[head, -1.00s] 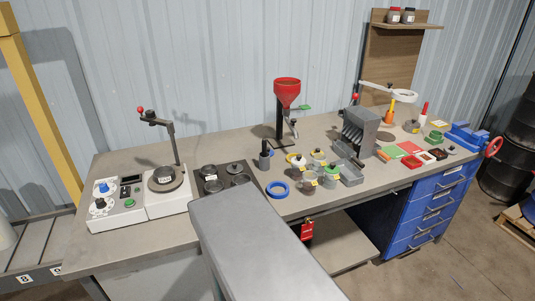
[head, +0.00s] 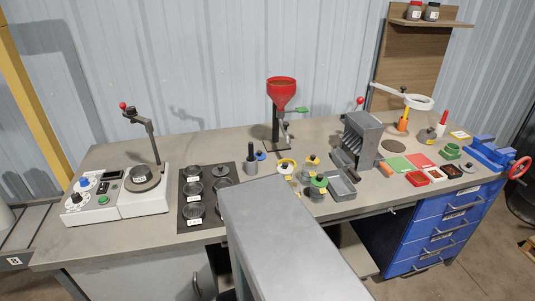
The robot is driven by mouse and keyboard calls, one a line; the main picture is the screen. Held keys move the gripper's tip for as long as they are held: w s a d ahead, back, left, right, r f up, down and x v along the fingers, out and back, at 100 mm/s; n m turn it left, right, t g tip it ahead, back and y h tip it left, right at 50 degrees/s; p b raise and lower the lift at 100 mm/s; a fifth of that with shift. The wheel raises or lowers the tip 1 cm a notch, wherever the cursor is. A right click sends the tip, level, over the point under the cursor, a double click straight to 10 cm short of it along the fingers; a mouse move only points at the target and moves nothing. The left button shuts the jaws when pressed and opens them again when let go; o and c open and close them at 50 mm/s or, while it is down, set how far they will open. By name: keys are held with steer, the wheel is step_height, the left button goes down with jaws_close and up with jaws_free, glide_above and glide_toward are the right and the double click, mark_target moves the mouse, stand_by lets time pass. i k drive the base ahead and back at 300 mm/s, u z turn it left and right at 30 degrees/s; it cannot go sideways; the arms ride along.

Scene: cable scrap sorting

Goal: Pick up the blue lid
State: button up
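A small blue piece (head: 260,155), which may be the blue lid, sits on the workbench just behind the dark cylindrical holder (head: 250,168). It is partly hidden and too small to make out well. Jars with yellow lids (head: 311,160) and a jar with a green lid (head: 319,182) stand to its right. My grey arm link fills the lower middle of the head view and covers part of the bench front. My gripper is out of view.
A red funnel (head: 281,92) on a stand rises behind the jars. A grey slotted box (head: 360,135) stands right of them. A dark tray of cups (head: 207,195) and a white device (head: 143,190) are at left. The bench (head: 215,148) behind the cups is clear.

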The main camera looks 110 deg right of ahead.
mark_target(261, 156)
steer(key=z, duration=0.05)
steer(key=k, duration=1.9)
steer(key=z, duration=1)
steer(key=i, duration=1)
steer(key=u, duration=0.05)
